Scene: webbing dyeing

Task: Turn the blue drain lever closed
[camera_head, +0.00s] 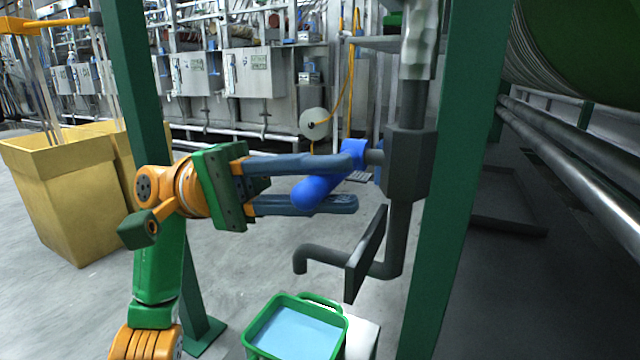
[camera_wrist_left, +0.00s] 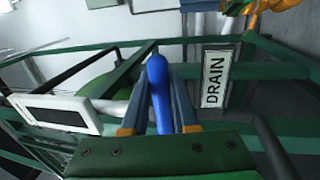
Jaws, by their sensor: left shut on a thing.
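The blue drain lever (camera_head: 322,186) sticks out from the grey valve body (camera_head: 408,165) on the vertical drain pipe. Its handle points toward the lower left in the head view. My left gripper (camera_head: 345,182) reaches in from the left, with one finger above and one below the handle, and is shut on it. In the left wrist view the lever (camera_wrist_left: 158,92) stands between the two fingers (camera_wrist_left: 162,95). A plate reading DRAIN (camera_wrist_left: 214,80) is beside it in that view. The lever's joint to the valve is partly hidden by the upper finger. My right gripper is not in view.
A green bucket (camera_head: 257,338) with light blue liquid sits below the bent outlet pipe (camera_head: 318,254). Green frame posts (camera_head: 458,180) stand on both sides of the valve. Yellow bins (camera_head: 70,205) stand at the left. Open grey floor lies behind.

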